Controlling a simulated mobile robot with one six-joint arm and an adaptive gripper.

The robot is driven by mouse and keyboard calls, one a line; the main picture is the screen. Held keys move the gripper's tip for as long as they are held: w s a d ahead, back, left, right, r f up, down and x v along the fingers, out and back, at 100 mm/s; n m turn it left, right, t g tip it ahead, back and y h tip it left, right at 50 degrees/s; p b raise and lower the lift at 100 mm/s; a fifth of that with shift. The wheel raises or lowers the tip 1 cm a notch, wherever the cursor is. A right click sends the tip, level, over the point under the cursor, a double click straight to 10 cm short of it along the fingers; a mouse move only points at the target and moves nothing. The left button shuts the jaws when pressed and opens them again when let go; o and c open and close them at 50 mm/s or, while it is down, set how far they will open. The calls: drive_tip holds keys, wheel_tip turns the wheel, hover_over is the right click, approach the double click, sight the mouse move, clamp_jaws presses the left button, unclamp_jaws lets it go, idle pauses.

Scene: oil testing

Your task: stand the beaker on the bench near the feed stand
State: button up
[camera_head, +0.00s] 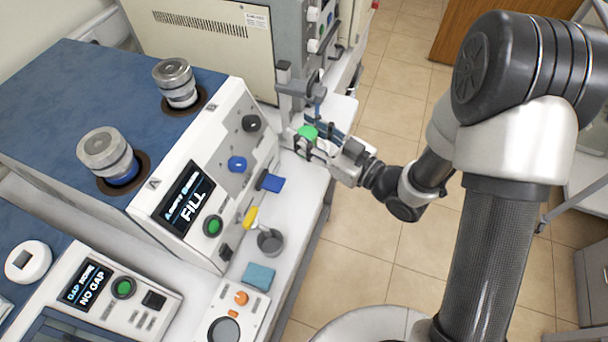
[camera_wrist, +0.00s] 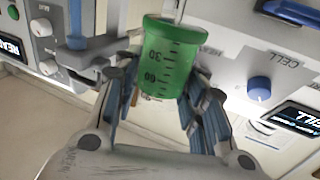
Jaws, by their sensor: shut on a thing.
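In the head view the beaker (camera_head: 307,131) shows as a green disc at the bench's right edge. My gripper (camera_head: 318,143) reaches it from the right. In the wrist view my gripper (camera_wrist: 163,88) has its blue-padded fingers closed on both sides of the beaker. A grey upright stand with an arm (camera_head: 292,88) is just behind the beaker; I cannot tell whether it is the feed stand. The beaker's base and any gap below it are hidden.
The white machine with the FILL screen (camera_head: 187,197) is left of the beaker, with a blue lever (camera_head: 271,182) and a yellow-handled lever (camera_head: 251,217). A grey cup (camera_head: 270,240) and blue cloth (camera_head: 258,276) lie nearer. Bare bench (camera_head: 298,190) is between the beaker and the cup.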

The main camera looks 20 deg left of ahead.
wheel_tip(320, 180, down, 14)
drive_tip(key=b, duration=0.4)
drive_tip(key=shift+r, duration=0.1)
drive_tip(key=o, duration=0.7)
drive_tip(key=shift+f, duration=0.25)
drive_tip(key=o, duration=0.4)
drive_tip(key=shift+o, duration=0.2)
drive_tip(key=shift+r, duration=0.1)
